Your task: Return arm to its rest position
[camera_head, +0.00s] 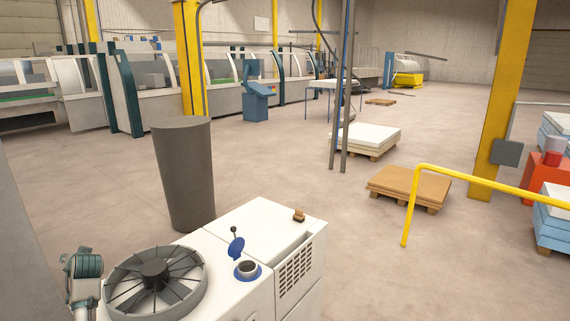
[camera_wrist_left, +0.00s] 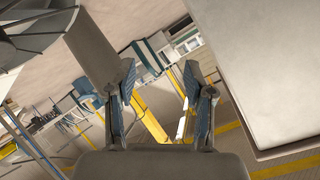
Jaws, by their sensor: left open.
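My left gripper (camera_wrist_left: 158,82) shows in the left wrist view with its two fingers spread apart and nothing between them. In the head view, part of my left arm (camera_head: 86,275) stands at the lower left, beside the fan; its fingers cannot be made out there. The white machine (camera_head: 262,225) is at the bottom middle, with a round fan (camera_head: 155,282), a raised blue cap (camera_head: 236,248) and an open dark filler neck (camera_head: 247,268). A small brown object (camera_head: 299,215) sits on its top. My right gripper is not in view.
A tall grey cylinder (camera_head: 185,175) stands behind the machine; it also shows in the left wrist view (camera_wrist_left: 95,48). A large pale panel (camera_wrist_left: 275,65) is close on the right there. A yellow rail (camera_head: 480,180) and wooden pallet (camera_head: 408,188) lie right. Open floor is between.

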